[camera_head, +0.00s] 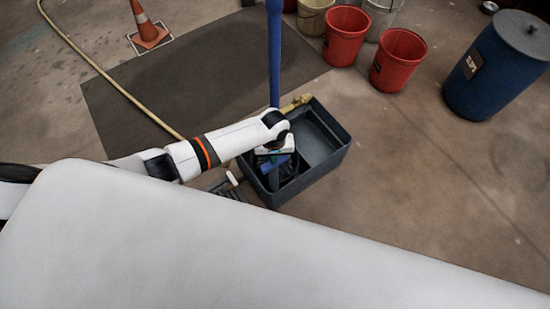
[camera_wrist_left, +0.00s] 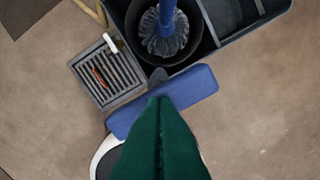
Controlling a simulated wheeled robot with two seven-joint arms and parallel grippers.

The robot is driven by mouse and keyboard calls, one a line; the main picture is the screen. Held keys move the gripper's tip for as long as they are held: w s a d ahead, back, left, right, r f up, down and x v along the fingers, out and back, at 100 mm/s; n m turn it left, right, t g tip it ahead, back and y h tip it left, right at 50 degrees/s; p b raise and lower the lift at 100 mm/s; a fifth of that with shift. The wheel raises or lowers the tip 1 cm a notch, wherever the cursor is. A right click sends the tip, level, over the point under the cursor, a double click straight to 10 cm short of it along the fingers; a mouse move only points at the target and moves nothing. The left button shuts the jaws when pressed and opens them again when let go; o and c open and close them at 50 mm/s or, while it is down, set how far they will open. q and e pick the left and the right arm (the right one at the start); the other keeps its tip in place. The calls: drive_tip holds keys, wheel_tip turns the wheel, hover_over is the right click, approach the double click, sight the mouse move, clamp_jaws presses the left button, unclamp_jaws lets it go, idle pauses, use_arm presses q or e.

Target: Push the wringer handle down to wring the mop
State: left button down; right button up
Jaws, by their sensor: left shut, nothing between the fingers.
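The dark grey mop bucket (camera_head: 335,168) stands on the floor in the middle of the head view. The blue mop pole (camera_head: 274,55) rises from it; in the left wrist view the grey mop head (camera_wrist_left: 166,38) sits inside a round black wringer basket (camera_wrist_left: 198,55). A wide blue bar, apparently the wringer handle (camera_wrist_left: 195,88), lies beside the basket. My left gripper (camera_wrist_left: 160,100), with dark green fingers, is shut and empty, its tips overlapping the bar's middle. I cannot tell whether they touch it. In the head view my wrist hides much of the wringer. My right gripper is not in view.
A floor grate (camera_wrist_left: 104,72) lies beside the bucket. Red buckets (camera_head: 397,60) and a blue barrel (camera_head: 497,70) stand at the upper right. A dark mat (camera_head: 190,90), a yellow hose (camera_head: 90,60) and an orange cone (camera_head: 147,30) are at the upper left. The right floor is clear.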

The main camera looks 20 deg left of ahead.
use_arm(q)
drive_tip(key=shift+f+b, duration=0.7)
drive_tip(key=shift+f, duration=0.65)
drive_tip(key=shift+r+p, duration=2.9)
drive_tip(key=shift+p, duration=0.25)
drive_tip(key=shift+r, duration=0.1)
wheel_tip(320, 180, up, 6)
drive_tip(key=p, duration=0.7)
drive_tip(key=shift+d, duration=0.1)
